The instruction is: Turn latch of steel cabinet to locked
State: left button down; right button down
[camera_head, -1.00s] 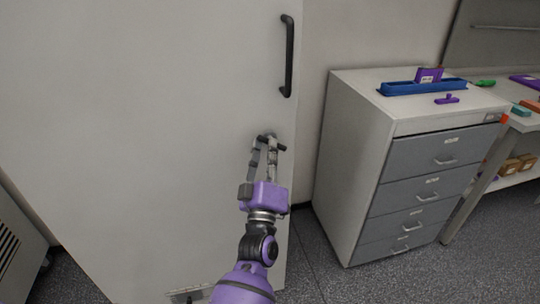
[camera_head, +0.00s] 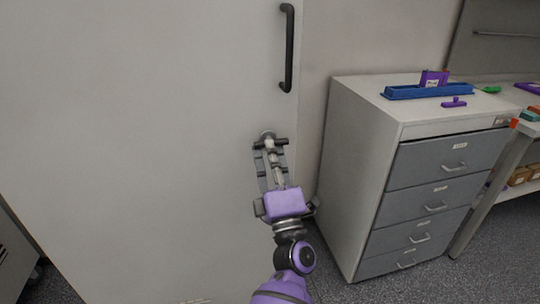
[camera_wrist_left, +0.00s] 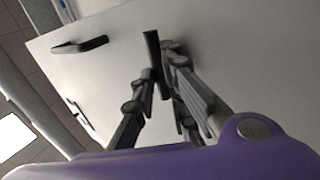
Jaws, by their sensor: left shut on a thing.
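The steel cabinet (camera_head: 140,120) is a large pale grey door filling the left of the head view, with a black vertical handle (camera_head: 288,48) near its right edge. Below the handle is the dark latch (camera_head: 268,137) on a round base. My left gripper (camera_head: 270,147) is at the latch and shut on it, its fingers partly hiding it. In the left wrist view the latch shows as a black bar (camera_wrist_left: 153,50) between the fingers of the gripper (camera_wrist_left: 157,68). The door handle also shows there (camera_wrist_left: 80,45). My right gripper is not in view.
A grey drawer unit (camera_head: 362,150) stands to the right of the cabinet, with a blue tray (camera_head: 415,92) and a purple piece (camera_head: 454,102) on top. A workbench is at the far right. Speckled floor shows below.

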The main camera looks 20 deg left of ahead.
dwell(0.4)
pick_arm(q)
jog(key=c, duration=1.8)
grip_release()
jog(key=shift+o, duration=0.2)
jog(key=shift+f, duration=0.1)
jog(key=v, duration=1.2)
jog(key=shift+d, duration=0.1)
